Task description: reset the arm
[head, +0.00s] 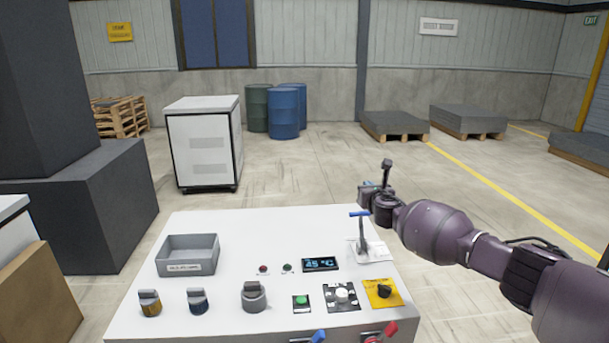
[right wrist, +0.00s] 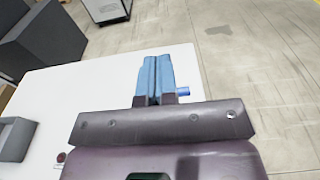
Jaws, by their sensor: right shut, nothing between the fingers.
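My right gripper (head: 370,188) is above the far right part of the white control panel (head: 240,228). In the right wrist view its blue fingers (right wrist: 154,78) are together with nothing between them. A lever with a blue handle (head: 359,214) stands upright on the panel just below the gripper. The end of the blue handle (right wrist: 183,91) shows right of the fingers in the right wrist view; they look apart, but the gripper hides part of it. My left gripper is out of view.
A grey tray (head: 188,257), knobs, buttons and a small display (head: 320,264) are on the panel. Blue (head: 319,336) and red (head: 391,328) handles are at its front edge. A white cabinet (head: 203,146) stands behind it.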

